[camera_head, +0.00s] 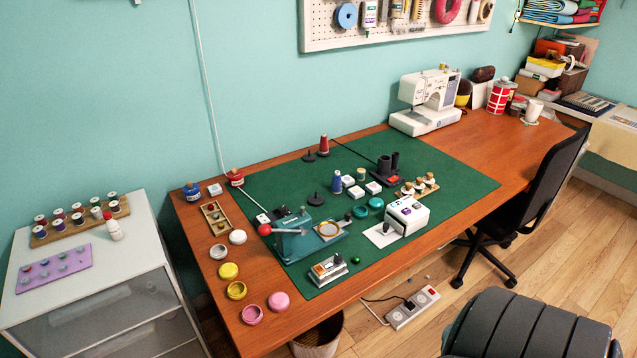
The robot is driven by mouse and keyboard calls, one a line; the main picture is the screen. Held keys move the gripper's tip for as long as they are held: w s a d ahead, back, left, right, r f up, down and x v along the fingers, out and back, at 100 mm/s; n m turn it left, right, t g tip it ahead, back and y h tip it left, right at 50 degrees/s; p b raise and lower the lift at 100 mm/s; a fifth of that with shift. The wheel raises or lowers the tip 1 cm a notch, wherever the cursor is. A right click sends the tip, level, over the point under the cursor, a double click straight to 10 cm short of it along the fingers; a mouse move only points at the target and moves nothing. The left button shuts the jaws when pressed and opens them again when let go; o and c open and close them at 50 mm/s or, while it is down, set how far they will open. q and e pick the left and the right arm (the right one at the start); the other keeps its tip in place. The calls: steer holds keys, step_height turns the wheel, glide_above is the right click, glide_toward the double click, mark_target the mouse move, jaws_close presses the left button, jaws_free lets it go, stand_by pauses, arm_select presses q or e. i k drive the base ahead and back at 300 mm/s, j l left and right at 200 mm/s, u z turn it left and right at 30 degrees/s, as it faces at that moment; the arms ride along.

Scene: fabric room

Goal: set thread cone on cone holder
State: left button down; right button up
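A red thread cone (324,145) stands upright at the back edge of the green mat (452,190) on the wooden desk. A blue thread cone (336,182) stands upright nearer the middle of the mat. Two black round bases with upright pegs look like cone holders. One holder (309,156) is beside the red cone, and the other holder (316,198) is left of and in front of the blue cone. Both pegs look bare. Neither of my grippers is in view.
A teal press with a red-knobbed lever (290,230) and a white device (407,215) stand towards the mat's front. A sewing machine (428,100) is at the back. Round tins line the desk's left end. A black chair (540,180) stands at the front right.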

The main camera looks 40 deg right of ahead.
mark_target(316, 198)
steer(key=i+l, duration=0.1)
steer(key=l, duration=1.35)
steer(key=i+l, duration=0.15)
steer(key=l, duration=0.55)
steer(key=i+l, duration=0.1)
steer(key=l, duration=0.65)
